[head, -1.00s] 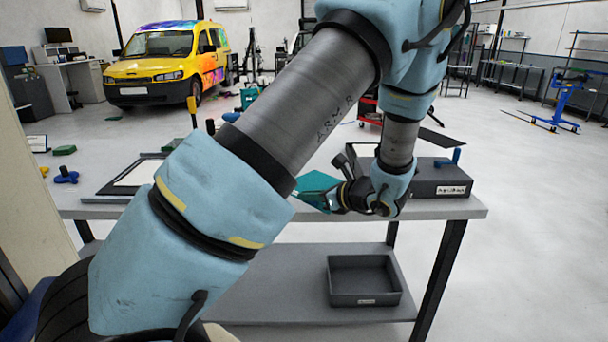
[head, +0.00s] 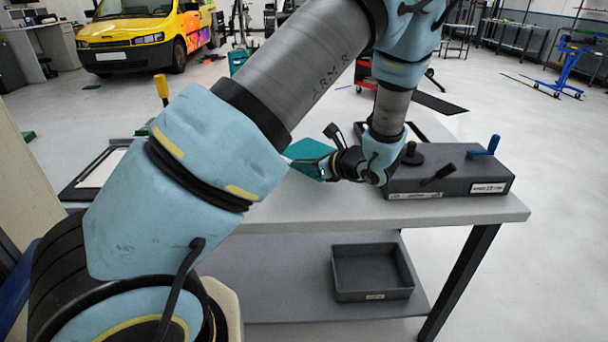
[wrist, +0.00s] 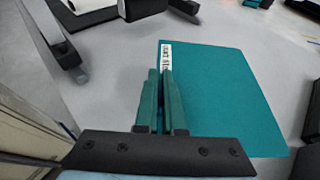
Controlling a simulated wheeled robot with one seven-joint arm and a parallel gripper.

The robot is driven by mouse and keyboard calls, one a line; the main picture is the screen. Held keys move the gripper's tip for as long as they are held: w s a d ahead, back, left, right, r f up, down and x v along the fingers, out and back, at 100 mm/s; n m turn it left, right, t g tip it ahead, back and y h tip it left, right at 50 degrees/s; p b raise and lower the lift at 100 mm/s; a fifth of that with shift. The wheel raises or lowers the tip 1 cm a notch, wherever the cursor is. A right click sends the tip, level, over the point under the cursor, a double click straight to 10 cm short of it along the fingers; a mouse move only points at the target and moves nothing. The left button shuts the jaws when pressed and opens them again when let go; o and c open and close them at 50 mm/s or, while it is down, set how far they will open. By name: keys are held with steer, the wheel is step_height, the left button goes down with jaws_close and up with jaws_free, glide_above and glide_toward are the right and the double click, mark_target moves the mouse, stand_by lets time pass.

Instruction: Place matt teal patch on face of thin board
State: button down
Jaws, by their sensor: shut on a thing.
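The teal patch (wrist: 225,95) is a flat, dull teal sheet with a small white printed label near its held edge. My gripper (wrist: 163,80) is shut on that edge, with its green fingers close together in the wrist view. In the head view the patch (head: 309,150) shows partly behind my arm, and my gripper (head: 328,168) holds it over the grey bench. A white panel in a dark frame (head: 98,168) lies at the bench's left; I cannot tell whether it is the thin board.
A dark grey box (head: 455,178) with a blue lever and black knobs stands on the bench (head: 300,208), right of my gripper. An open dark tray (head: 372,292) sits on the lower shelf. A yellow handle (head: 162,90) rises behind my arm. My arm hides the bench's middle.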

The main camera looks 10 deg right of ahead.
mark_target(302, 194)
steer(key=shift+f+p, duration=0.95)
steer(key=shift+f, duration=2.65)
steer(key=shift+f, duration=0.1)
steer(key=c, duration=1)
jaws_free()
